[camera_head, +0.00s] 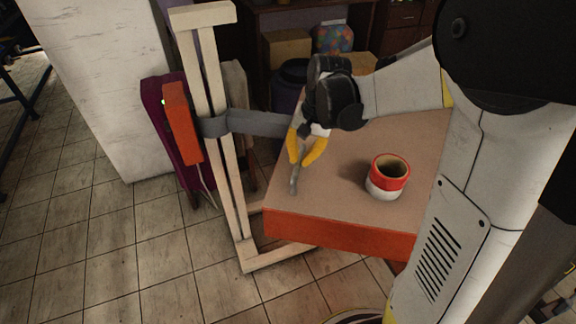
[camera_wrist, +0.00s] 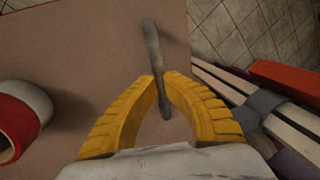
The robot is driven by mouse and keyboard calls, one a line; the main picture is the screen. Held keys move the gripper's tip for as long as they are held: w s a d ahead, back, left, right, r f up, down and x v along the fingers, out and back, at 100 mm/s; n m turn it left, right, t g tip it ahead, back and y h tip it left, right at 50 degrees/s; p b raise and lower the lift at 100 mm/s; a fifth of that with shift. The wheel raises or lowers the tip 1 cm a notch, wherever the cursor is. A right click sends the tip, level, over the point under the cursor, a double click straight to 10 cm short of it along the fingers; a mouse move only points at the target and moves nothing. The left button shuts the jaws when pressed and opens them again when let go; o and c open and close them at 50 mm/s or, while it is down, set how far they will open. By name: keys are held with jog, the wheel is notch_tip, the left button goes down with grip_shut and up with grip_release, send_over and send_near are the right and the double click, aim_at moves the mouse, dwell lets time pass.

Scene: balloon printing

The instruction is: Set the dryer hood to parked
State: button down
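A wooden stand (camera_head: 222,150) rises beside the table's left edge. It carries an orange box (camera_head: 182,124) with a small green light and a grey collar with a grey bar (camera_head: 262,123) reaching right toward the table; which part is the dryer hood is unclear. My gripper (camera_head: 300,162) points down over the table. A slim grey rod (camera_head: 294,183) lies between its yellow fingertips and also shows in the wrist view (camera_wrist: 152,42). The fingers (camera_wrist: 160,76) close in on both sides of the rod and seem to touch it. Whether the rod joins the bar is hidden.
A red and white cup (camera_head: 387,178) stands on the table (camera_head: 345,212), right of my gripper. A white pillar (camera_head: 105,90) and a purple object (camera_head: 160,115) are behind the stand. Dark furniture fills the back. Tiled floor is clear at front left.

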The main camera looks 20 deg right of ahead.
aim_at(325, 149)
jog(key=w+d+n, duration=0.1)
jog(key=w+d, duration=0.1)
jog(key=d, duration=0.1)
jog(key=w+d+n, duration=0.1)
jog(key=w+d, duration=0.1)
jog(key=d, duration=0.2)
jog(key=w+d+n, duration=0.1)
jog(key=d, duration=0.3)
jog(key=shift+w, duration=0.4)
jog(key=w+d+n, duration=0.1)
jog(key=w+d, duration=0.4)
jog(key=w+d+n+g+p, duration=0.1)
jog(key=w+d+n, duration=0.1)
jog(key=w+d, duration=0.2)
jog(key=shift+w+d, duration=0.4)
jog(key=shift+w, duration=0.1)
jog(key=shift+w+d+n, duration=0.45)
jog(key=shift+w+n, duration=0.05)
jog(key=shift+w, duration=0.15)
